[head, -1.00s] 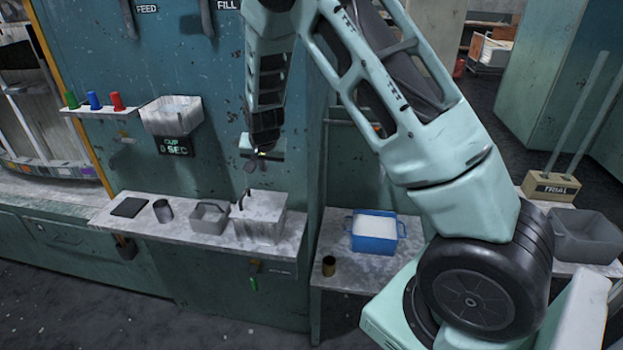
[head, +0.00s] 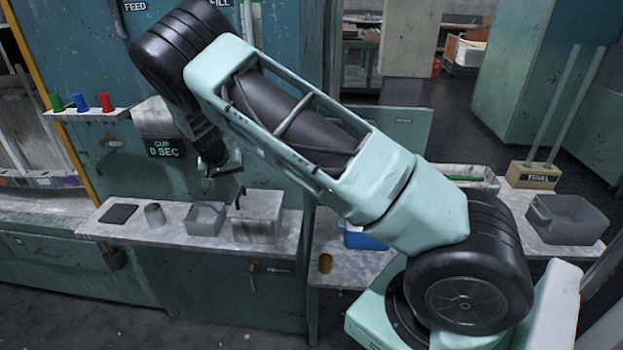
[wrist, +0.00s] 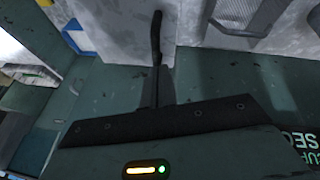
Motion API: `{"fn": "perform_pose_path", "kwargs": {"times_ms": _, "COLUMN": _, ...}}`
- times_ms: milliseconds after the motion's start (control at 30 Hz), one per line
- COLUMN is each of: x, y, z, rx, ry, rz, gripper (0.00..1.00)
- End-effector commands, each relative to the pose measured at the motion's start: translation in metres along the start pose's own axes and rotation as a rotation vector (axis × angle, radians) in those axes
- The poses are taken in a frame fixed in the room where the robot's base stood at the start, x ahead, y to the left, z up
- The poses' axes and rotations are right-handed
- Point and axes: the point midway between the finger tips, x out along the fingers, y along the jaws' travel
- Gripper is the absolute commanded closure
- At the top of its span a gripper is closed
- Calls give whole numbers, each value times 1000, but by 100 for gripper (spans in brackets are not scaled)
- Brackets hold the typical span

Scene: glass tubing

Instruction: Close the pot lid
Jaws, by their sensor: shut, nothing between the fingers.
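No pot or lid is plainly recognisable. A grey box (head: 257,217) with a flat top stands at the right end of the wall shelf, with a thin dark upright piece at its left edge; I cannot tell whether this is the pot. A blue container (head: 362,238) stands on the lower bench, mostly hidden by my arm; its blue edge shows in the wrist view (wrist: 77,36). My gripper (head: 224,172) is above the shelf, up and left of the grey box, apart from it. In the wrist view its dark fingers (wrist: 156,16) are together and empty.
An open grey tray (head: 205,219), a grey cup (head: 154,215) and a black pad (head: 118,214) line the shelf. A brass cup (head: 325,263) stands on the lower bench. A wall bin and a display (head: 164,148) are left of my gripper. A grey bin (head: 565,218) is far right.

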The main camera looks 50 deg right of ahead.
Motion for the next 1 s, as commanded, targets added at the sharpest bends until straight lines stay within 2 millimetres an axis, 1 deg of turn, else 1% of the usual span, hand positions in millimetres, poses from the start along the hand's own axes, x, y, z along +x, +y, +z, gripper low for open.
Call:
{"fn": "perform_pose_path", "kwargs": {"times_ms": 33, "x": 9, "y": -5, "z": 4, "rx": -1, "ry": 0, "rz": -1, "gripper": 100}}
{"fn": "perform_pose_path", "kwargs": {"times_ms": 300, "x": 24, "y": -12, "z": 8, "rx": 0, "ry": 0, "rz": -2, "gripper": 100}}
{"fn": "perform_pose_path", "kwargs": {"times_ms": 533, "x": 28, "y": -14, "z": 10, "rx": -1, "ry": 0, "rz": -2, "gripper": 100}}
{"fn": "perform_pose_path", "kwargs": {"times_ms": 1000, "x": 28, "y": -14, "z": 9, "rx": 0, "ry": 0, "rz": -3, "gripper": 100}}
